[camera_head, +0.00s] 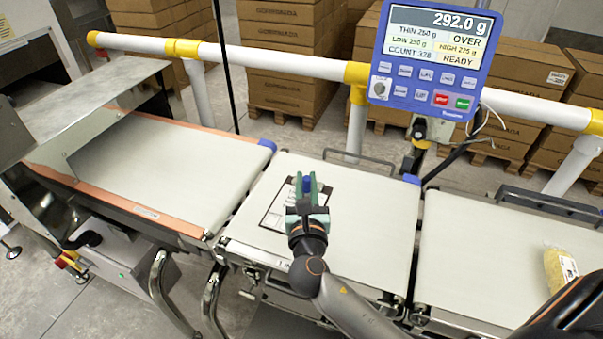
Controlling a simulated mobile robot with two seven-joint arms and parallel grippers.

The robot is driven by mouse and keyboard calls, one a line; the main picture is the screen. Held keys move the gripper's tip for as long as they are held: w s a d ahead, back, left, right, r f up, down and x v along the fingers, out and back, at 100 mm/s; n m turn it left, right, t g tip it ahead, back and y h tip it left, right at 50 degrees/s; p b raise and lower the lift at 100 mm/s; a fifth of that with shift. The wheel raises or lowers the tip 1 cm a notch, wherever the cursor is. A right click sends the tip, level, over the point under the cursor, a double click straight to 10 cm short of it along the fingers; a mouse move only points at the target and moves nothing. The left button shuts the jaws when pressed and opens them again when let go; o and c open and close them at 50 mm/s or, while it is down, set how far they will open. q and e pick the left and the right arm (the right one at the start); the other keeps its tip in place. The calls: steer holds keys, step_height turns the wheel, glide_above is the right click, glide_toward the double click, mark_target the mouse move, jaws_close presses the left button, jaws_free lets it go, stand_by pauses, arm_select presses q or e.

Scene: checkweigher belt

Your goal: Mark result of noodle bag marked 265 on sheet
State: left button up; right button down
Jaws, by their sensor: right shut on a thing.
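My right gripper (306,190) is over the middle belt, its greenish fingers shut on a small blue thing (307,184) that may be a pen. Most of that thing is hidden by the fingers. A white sheet with a black border (279,208) lies under and left of the gripper on this belt; the gripper and wrist cover part of it, and I cannot read any marks. A yellow noodle bag (556,272) lies on the right belt, partly hidden by my dark arm link; its number is not readable. My left gripper is not in view.
The blue display (428,55) reads 292.0 g, OVER and READY, and stands behind the middle belt (370,220). The left belt (170,165) is empty. A white and yellow rail (270,60) runs behind, with stacked cartons (285,50) beyond. Low metal guards edge the belts.

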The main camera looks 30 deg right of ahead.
steer(key=shift+w+m+h, duration=0.4)
steer(key=shift+w, duration=0.15)
step_height(320, 180, down, 6)
steer(key=b, duration=0.7)
steer(key=shift+f+b, duration=0.45)
steer(key=shift+f, duration=0.2)
stand_by(1.1)
step_height(320, 180, up, 7)
steer(key=p, duration=0.8)
steer(key=shift+r, duration=0.15)
stand_by(0.5)
